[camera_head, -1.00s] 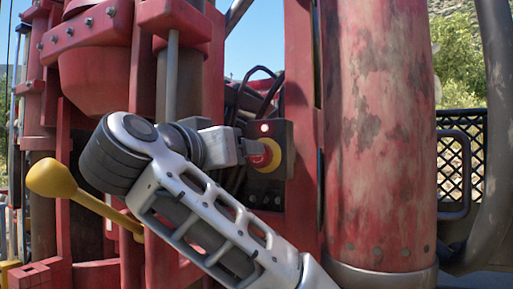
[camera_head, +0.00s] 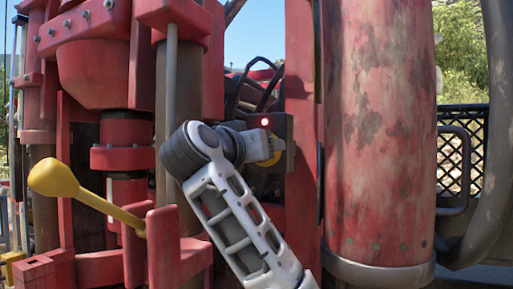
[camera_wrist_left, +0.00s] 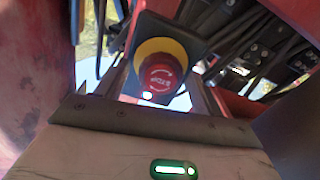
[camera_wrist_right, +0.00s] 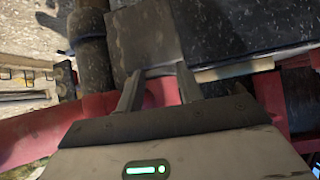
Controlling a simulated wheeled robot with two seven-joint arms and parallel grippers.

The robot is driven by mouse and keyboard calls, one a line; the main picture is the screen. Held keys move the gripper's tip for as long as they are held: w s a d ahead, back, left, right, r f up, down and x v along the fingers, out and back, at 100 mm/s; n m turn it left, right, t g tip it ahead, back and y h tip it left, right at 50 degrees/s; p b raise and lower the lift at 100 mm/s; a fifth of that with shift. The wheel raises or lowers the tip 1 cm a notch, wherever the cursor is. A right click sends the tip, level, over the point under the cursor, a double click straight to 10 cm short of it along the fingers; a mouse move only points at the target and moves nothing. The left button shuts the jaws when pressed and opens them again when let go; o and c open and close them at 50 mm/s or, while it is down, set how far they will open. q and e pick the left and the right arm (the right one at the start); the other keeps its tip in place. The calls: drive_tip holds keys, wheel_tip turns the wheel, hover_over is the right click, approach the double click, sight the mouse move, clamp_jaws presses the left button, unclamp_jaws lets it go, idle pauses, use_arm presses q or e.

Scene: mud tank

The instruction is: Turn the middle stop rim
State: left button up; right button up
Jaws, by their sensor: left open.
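The red stop knob (camera_wrist_left: 162,76) sits on a yellow disc (camera_wrist_left: 150,50) fixed to a dark box. White arrows and lettering show on its face in the left wrist view. In the head view my left gripper (camera_head: 262,146) covers most of the stop, leaving some yellow visible. In the left wrist view its fingers are open, one either side of the knob; contact cannot be told. My right gripper (camera_wrist_right: 160,88) shows only in the right wrist view, its fingers apart and seemingly empty, near a grey plate and red parts. The "middle" rim itself is not clearly distinguishable.
A dark box (camera_head: 284,132) carries a lit red lamp (camera_head: 264,122). A yellow-knobbed lever (camera_head: 52,178) sticks out at left. A large rusty red cylinder (camera_head: 378,130) stands right of the stop. Dark cables (camera_head: 268,85) loop above the box.

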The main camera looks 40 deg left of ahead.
use_arm(q)
drive_tip(key=c, duration=1)
drive_tip(key=shift+m, duration=0.3)
use_arm(e)
drive_tip(key=shift+a+f, duration=0.1)
drive_tip(key=shift+f, duration=0.05)
use_arm(q)
drive_tip(key=m+b, duration=0.1)
drive_tip(key=m, duration=0.6)
drive_tip(key=shift+m, duration=0.3)
use_arm(e)
drive_tip(key=shift+w+a, duration=0.1)
drive_tip(key=shift+a, duration=0.05)
use_arm(q)
drive_tip(key=shift+d, duration=0.1)
use_arm(e)
drive_tip(key=shift+f, duration=0.15)
